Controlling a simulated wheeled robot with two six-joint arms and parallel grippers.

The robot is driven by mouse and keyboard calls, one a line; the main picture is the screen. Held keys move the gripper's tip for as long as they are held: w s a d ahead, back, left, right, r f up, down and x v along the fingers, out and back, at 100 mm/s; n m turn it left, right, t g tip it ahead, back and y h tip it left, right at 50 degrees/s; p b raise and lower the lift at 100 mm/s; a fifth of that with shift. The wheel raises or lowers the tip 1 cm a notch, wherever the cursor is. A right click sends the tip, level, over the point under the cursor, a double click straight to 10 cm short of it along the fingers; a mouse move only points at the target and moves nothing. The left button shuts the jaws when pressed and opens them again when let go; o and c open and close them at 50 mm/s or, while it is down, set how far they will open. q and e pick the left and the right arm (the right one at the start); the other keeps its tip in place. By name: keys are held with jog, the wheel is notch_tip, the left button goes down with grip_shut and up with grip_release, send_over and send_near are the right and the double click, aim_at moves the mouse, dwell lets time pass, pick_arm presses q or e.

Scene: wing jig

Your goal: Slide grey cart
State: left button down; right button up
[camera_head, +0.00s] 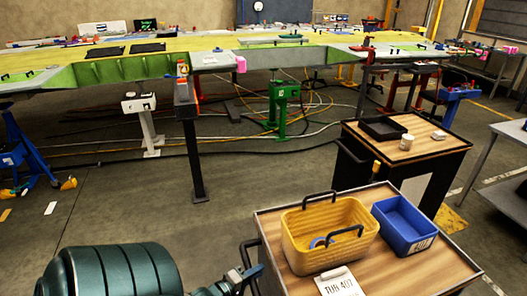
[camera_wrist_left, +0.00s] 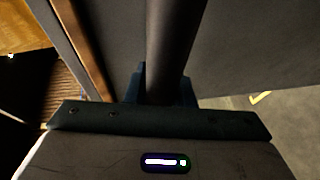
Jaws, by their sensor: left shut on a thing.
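The cart (camera_head: 418,275) stands at the bottom right of the head view, with a wood-coloured top and a dark rim. Its side panel looks grey in the left wrist view (camera_wrist_left: 235,50). A dark handle (camera_head: 249,246) sticks out from its left side. My left gripper (camera_head: 250,274) reaches in from the lower left and is shut on this handle. In the left wrist view the dark handle bar (camera_wrist_left: 175,45) runs between the fingers, whose tips are partly hidden behind it. My right gripper is not in view.
A yellow tub (camera_head: 325,260) with black handles, a blue bin (camera_head: 405,228) and a TUB 407 card (camera_head: 339,284) are on the cart. A black cart (camera_head: 440,152) stands close behind. A long wing jig (camera_head: 130,70) spans the back.

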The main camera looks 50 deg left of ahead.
pick_arm(q)
jog(key=s, duration=0.1)
jog(key=s+a, duration=0.1)
jog(key=s, duration=0.1)
jog(key=s+a, duration=0.1)
jog(key=s, duration=0.1)
jog(key=shift+s+a+f, duration=0.15)
jog(key=shift+s+f, duration=0.05)
jog(key=shift+s, duration=0.05)
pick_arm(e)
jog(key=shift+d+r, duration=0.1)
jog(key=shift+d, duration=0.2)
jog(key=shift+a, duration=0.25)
pick_arm(q)
jog(key=c, duration=1.4)
grip_release()
jog(key=shift+o, duration=0.7)
jog(key=shift+s+r, duration=0.1)
jog(key=shift+s, duration=0.05)
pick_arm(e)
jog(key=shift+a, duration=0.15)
pick_arm(q)
jog(key=s+r, duration=0.2)
jog(key=s, duration=0.8)
jog(key=shift+s+b, duration=0.35)
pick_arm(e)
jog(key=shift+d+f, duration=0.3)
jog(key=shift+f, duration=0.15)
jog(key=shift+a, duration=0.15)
